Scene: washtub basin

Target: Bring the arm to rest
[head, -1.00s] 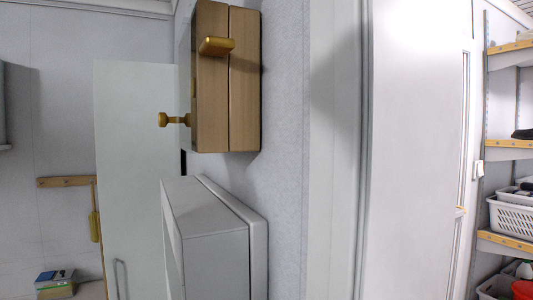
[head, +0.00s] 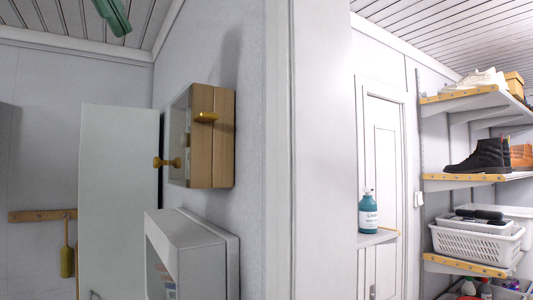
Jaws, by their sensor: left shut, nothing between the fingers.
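My left gripper (head: 115,16) shows at the top left of the head view as a green tapered piece, cut off by the top edge. It is shut and empty, high up in front of the ceiling, and touches nothing that I can see. The rest of that arm is out of the picture. My right gripper is not in view.
A wooden wall cabinet (head: 212,135) with gold knobs hangs above a pale box-shaped cabinet (head: 200,250). A tall white panel (head: 115,200) stands at left. A teal bottle (head: 368,214) stands on a small shelf (head: 378,239). Loaded shelves (head: 470,180) fill the right.

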